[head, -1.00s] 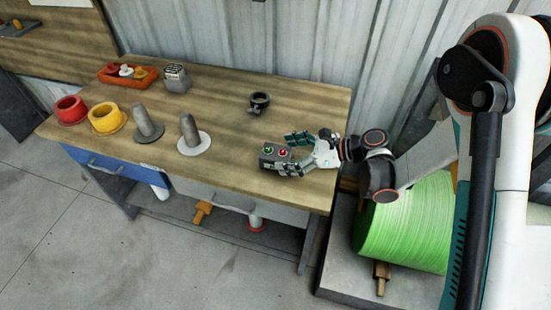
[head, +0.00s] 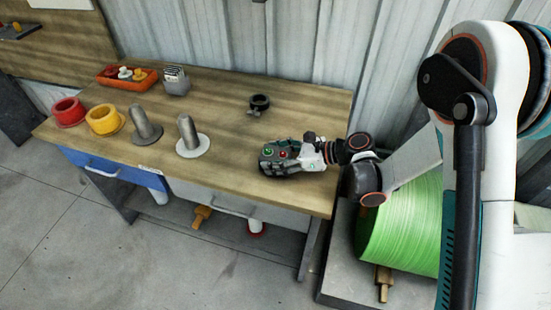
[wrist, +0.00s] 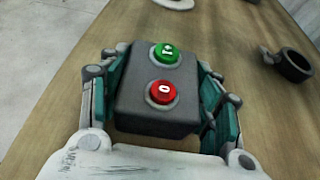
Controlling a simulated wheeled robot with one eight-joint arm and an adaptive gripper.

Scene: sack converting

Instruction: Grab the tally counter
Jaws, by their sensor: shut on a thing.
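My gripper (head: 284,157) is shut on a dark grey box with a green and a red button (head: 267,153), at the right part of the workbench. In the wrist view the button box (wrist: 155,118) sits between the teal finger pads, one on each side, with the green button farther out than the red. The box looks to be at or close to the bench top; I cannot tell if it touches. No thing is clearly readable as a tally counter. A small black ring-shaped item (head: 259,101) lies behind the gripper, apart from it, and shows at the wrist view's right (wrist: 292,66).
On the wooden bench (head: 225,110) stand red (head: 68,111) and yellow (head: 104,118) collars, two grey posts on discs (head: 190,135), an orange tray (head: 112,80) and a grey slotted block (head: 176,80). A green roll (head: 405,230) stands right of the bench.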

